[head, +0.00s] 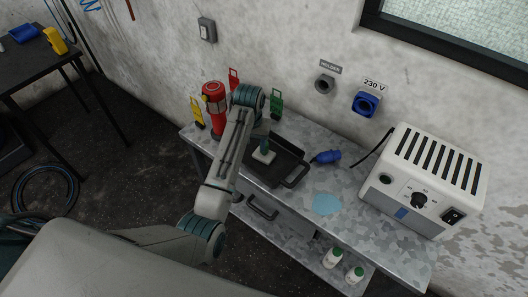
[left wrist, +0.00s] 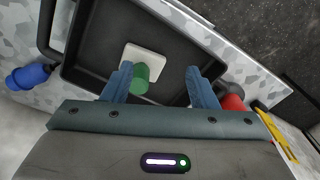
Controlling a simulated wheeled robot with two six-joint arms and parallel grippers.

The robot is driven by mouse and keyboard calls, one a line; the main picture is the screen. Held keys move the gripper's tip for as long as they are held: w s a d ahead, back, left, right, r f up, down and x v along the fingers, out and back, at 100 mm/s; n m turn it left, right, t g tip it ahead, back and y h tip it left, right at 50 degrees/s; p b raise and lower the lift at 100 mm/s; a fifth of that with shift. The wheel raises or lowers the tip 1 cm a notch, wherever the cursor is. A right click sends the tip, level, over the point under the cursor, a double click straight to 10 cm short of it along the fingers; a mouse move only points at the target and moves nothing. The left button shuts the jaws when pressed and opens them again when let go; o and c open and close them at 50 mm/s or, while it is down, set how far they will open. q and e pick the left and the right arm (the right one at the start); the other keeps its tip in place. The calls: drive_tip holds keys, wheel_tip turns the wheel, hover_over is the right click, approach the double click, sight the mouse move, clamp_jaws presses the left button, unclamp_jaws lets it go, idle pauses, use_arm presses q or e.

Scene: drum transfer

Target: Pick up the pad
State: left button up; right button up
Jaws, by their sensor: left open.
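The pad (head: 263,156) is a white square with an upright green handle, lying in a black tray (head: 290,180) on the metal bench. The pad also shows in the left wrist view (left wrist: 146,62), with its green handle beside the inner side of one finger. My left gripper (left wrist: 160,80) is open and empty, its blue fingers spread over the tray. The handle is nearer the left finger in that view, and I cannot tell whether they touch. In the head view my left arm hides most of the gripper. My right gripper is not in view.
A red extinguisher-like bottle (head: 214,108) and coloured tags stand at the bench's left end. A blue plug (head: 327,157), a light-blue puddle (head: 326,204) and a white power box (head: 422,185) are to the right. White bottles (head: 333,257) stand on the lower shelf.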

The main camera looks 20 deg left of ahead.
use_arm(q)
drive_tip(key=shift+g, duration=0.3)
drive_tip(key=w+r, duration=0.1)
drive_tip(key=w+d+r, duration=0.1)
drive_tip(key=w, duration=0.1)
drive_tip(key=w+d+r, duration=0.1)
drive_tip(key=w+r, duration=0.1)
drive_tip(key=shift+w+d+r, duration=0.1)
drive_tip(key=shift+f, duration=0.3)
wheel_tip(320, 180, down, 4)
drive_tip(key=shift+f+p, duration=0.25)
drive_tip(key=shift+p, duration=0.55)
wheel_tip(320, 180, down, 5)
drive_tip(key=shift+d+r+p, duration=0.1)
drive_tip(key=shift+r+p, duration=0.05)
drive_tip(key=shift+p, duration=1.1)
drive_tip(key=shift+f, duration=0.35)
drive_tip(key=c, duration=1)
